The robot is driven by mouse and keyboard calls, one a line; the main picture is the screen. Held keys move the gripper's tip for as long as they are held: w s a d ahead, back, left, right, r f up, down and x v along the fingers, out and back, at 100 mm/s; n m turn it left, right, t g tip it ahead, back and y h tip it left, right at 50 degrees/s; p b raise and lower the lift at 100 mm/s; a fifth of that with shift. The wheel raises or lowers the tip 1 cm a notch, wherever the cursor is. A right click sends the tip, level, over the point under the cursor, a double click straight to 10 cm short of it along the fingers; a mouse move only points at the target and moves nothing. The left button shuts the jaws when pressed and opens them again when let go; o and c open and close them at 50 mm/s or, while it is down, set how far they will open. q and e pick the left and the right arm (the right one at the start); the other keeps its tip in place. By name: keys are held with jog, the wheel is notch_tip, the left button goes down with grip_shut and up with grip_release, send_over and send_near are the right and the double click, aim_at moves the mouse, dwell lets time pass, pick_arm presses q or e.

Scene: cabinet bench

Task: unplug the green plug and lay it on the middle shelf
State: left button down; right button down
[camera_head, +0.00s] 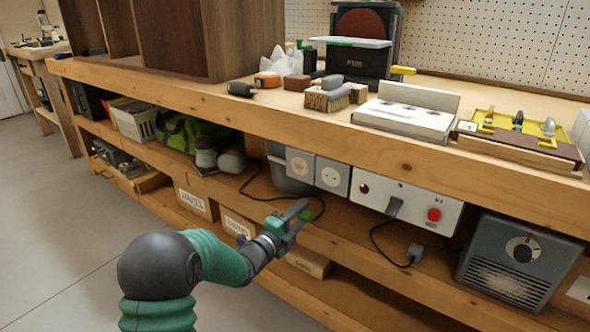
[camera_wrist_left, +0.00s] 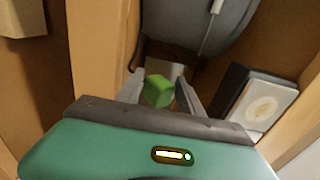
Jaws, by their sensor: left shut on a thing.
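The green plug (camera_wrist_left: 159,91) sits between the two fingers of my left gripper (camera_wrist_left: 160,97) in the left wrist view. The gripper is shut on it. In the head view my left gripper (camera_head: 296,217) is in front of the middle shelf (camera_head: 347,222), close to its front edge; the fingers partly hide the plug there. A dark cable (camera_head: 250,191) curves from the wall toward the gripper. The plug is clear of the two wall sockets, an orange-faced one (camera_head: 300,163) and a white one (camera_head: 332,175). My right gripper is not in view.
On the shelf, a grey bin (camera_head: 287,180) stands behind the gripper, with grey rolls (camera_head: 231,163) to its left. A panel with a red button (camera_head: 434,215) and a grey heater (camera_head: 513,260) are at right. The shelf between gripper and heater is mostly bare, except a small grey plug (camera_head: 414,253).

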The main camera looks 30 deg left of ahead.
pick_arm(q)
jog(key=shift+w+d, duration=0.15)
jog(key=shift+w, duration=1.55)
jog(key=shift+w+d, duration=0.1)
jog(key=shift+w, duration=1.6)
jog(key=shift+f, duration=1.2)
jog(key=shift+f, duration=0.2)
